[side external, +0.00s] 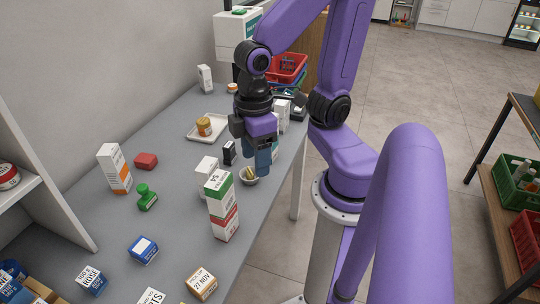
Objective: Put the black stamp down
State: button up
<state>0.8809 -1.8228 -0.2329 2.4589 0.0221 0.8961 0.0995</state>
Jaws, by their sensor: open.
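A small black upright object (229,153), likely the black stamp, stands on the grey counter (180,225), left of my gripper. It is too small to make out fully. My gripper (262,172) points down over the counter's right side, with its blue fingers close to a small white bowl (249,181). The fingers overlap in this view, so the gap between them is hidden. I see nothing held in them; the gripper is open.
A green stamp-like object (147,198) and a red block (146,161) lie to the left. A tall green-red-white carton (222,207) stands in front of the bowl. A white tray (194,135) holds an orange jar (204,127). Several small boxes crowd the near end.

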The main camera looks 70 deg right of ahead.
jog(key=s+n, duration=0.3)
jog(key=shift+s+r, duration=0.1)
jog(key=shift+r, duration=0.05)
dwell(1.2)
